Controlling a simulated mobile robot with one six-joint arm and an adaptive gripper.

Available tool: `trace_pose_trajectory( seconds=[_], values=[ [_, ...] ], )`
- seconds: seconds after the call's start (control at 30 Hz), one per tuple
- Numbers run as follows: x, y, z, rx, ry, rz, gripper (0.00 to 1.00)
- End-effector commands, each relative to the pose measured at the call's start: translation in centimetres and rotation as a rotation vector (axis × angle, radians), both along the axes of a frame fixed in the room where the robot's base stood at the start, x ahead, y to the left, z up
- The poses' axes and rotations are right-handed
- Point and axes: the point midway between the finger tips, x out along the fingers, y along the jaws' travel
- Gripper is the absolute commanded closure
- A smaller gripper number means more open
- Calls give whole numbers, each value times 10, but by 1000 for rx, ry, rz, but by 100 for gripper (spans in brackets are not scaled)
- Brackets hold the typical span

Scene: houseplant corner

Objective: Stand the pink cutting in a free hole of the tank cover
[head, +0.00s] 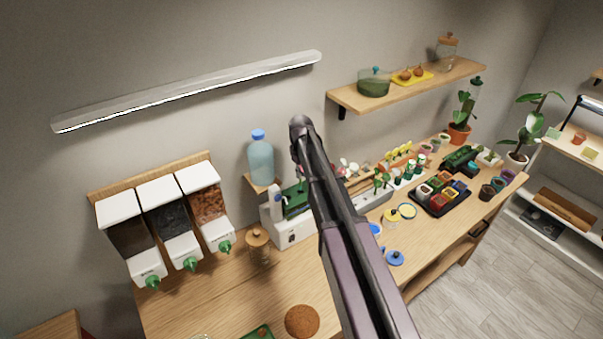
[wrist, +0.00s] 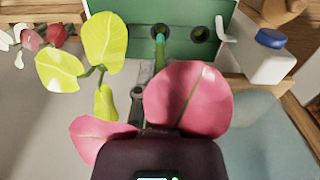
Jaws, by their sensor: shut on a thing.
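The pink cutting shows its broad pink leaves (wrist: 188,98) close up in the wrist view. My gripper (wrist: 141,96) is shut on it; the leaves and my gripper's body hide most of the grip. The green tank cover (wrist: 115,28) lies beyond, at the top. A dark round hole (wrist: 201,34) in it looks empty. A green stem-like piece (wrist: 160,48) lines up with another hole to the left; I cannot tell whether it is the pink cutting's stem or stands inside. In the head view the tank cover (head: 297,203) is partly behind my arm, which hides the gripper.
A yellow-green cutting (wrist: 103,42) rises left of the pink leaves. In the head view a large blue bottle (head: 261,163) is behind the tank, and a cork-lidded jar (head: 258,245) is in front.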

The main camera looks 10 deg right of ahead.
Motion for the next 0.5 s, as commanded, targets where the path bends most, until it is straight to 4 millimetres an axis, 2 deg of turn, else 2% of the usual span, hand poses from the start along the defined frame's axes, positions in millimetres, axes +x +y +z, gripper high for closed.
trace_pose_trajectory(
  seconds=[0.5],
  values=[
    [0, -1, -10, 0, 0, -1, 100]
  ],
)
